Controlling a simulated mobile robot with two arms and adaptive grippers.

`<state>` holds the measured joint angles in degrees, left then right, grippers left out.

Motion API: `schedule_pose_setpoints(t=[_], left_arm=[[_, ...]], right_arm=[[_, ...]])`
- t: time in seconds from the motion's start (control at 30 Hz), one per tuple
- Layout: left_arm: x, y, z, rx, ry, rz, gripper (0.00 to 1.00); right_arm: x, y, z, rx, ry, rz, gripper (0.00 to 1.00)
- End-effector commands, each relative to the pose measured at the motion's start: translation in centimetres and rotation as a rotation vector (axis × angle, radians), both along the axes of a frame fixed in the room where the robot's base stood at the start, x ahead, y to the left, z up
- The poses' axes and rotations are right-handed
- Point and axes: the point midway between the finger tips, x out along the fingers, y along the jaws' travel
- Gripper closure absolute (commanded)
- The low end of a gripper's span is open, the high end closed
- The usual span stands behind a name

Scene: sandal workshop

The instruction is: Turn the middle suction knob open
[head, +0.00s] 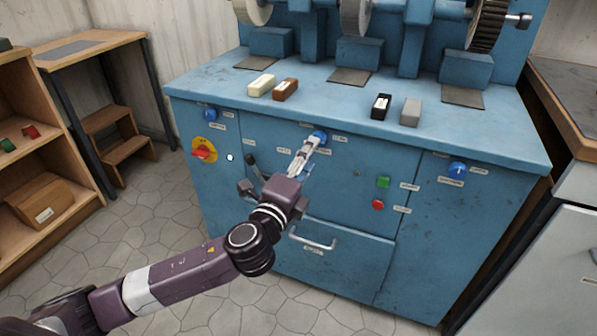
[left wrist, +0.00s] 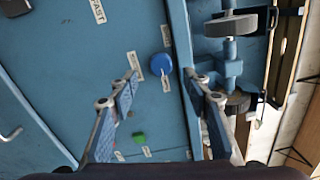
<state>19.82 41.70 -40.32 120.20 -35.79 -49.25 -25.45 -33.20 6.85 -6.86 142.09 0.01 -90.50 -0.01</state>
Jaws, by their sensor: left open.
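The middle suction knob (head: 319,137) is a round blue knob on the front of the blue machine cabinet, with small white labels around it. It also shows in the left wrist view (left wrist: 160,64), ahead of and between my fingertips. My left gripper (head: 309,147) is open, just in front of and slightly below this knob. In the left wrist view the two fingers stand well apart with nothing between them; I cannot tell whether a fingertip touches the knob. Two more blue knobs sit on the front, a left one (head: 210,114) and a right one (head: 457,168). My right gripper is not in view.
A red-and-yellow switch (head: 204,151), a black lever (head: 251,160), a green button (head: 383,182), a red button (head: 377,205) and a drawer handle (head: 312,240) are on the front. Several small blocks lie on the top ledge beneath the wheels. A wooden shelf (head: 60,225) stands left.

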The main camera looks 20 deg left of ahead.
Motion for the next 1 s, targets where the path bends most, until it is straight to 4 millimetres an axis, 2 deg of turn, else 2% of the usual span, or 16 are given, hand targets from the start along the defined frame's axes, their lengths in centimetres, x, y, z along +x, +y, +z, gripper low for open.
schedule_pose_setpoints(t=[0.03, 0.2, 0.4, 1.0], left_arm=[[-1.2, 0.0, -0.2, 0.000, 0.003, -0.001, 0.56], [-4.4, 0.1, -0.3, -0.001, 0.002, -0.002, 0.56], [-6.4, 0.2, -0.3, -0.001, 0.002, 0.000, 0.56], [-6.9, 0.3, -0.6, -0.017, 0.010, 0.006, 0.56]], right_arm=[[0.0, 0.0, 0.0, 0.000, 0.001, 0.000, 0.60], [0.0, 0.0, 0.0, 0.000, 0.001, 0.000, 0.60], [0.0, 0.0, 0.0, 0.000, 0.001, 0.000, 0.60], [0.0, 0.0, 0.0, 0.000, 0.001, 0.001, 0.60]])
